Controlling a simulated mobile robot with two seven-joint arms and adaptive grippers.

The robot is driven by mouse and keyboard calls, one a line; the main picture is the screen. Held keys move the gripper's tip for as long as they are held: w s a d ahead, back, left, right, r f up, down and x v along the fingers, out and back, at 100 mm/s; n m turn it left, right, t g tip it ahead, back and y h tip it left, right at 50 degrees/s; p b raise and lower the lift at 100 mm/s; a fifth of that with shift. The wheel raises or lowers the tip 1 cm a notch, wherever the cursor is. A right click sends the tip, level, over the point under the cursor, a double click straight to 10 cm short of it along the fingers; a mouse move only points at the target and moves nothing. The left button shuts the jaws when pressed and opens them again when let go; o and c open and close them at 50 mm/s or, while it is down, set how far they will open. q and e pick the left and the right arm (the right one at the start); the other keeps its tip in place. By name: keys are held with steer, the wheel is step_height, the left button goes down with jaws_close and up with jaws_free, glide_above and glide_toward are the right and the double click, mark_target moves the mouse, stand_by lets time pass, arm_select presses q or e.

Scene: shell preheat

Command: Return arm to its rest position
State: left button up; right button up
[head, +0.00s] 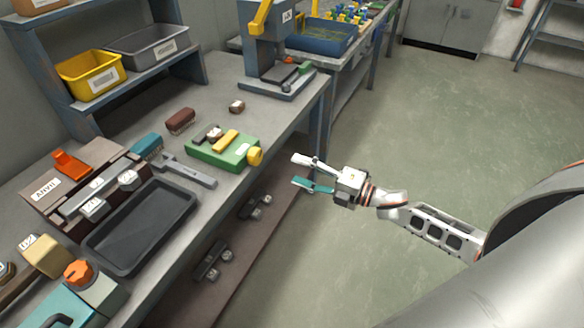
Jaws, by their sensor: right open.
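My right gripper (312,174) is open and empty. It is held in the air off the right edge of the workbench (217,205), to the right of the green fixture with a yellow knob (222,150). Its two fingers, one white and one teal, point left toward the bench and stand apart. Its arm comes in from the lower right. It appears to touch nothing. My left gripper is not in view.
A shelf with a yellow bin (90,76) and a grey bin (148,46) stands behind. Open floor (450,130) lies to the right.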

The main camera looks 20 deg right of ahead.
steer(key=shift+s, duration=0.1)
stand_by(0.4)
steer(key=s+a+f+m+g+h, duration=0.1)
steer(key=s+a+f+m+h, duration=0.3)
steer(key=s+f+m, duration=0.5)
steer(key=s+a+f+m+g+h, duration=0.2)
steer(key=s+a+f+m+h, duration=0.2)
steer(key=s+f+m, duration=0.5)
steer(key=s+m, duration=0.3)
steer(key=s, duration=0.1)
steer(key=shift+a+f+m, duration=0.15)
steer(key=shift+m, duration=0.25)
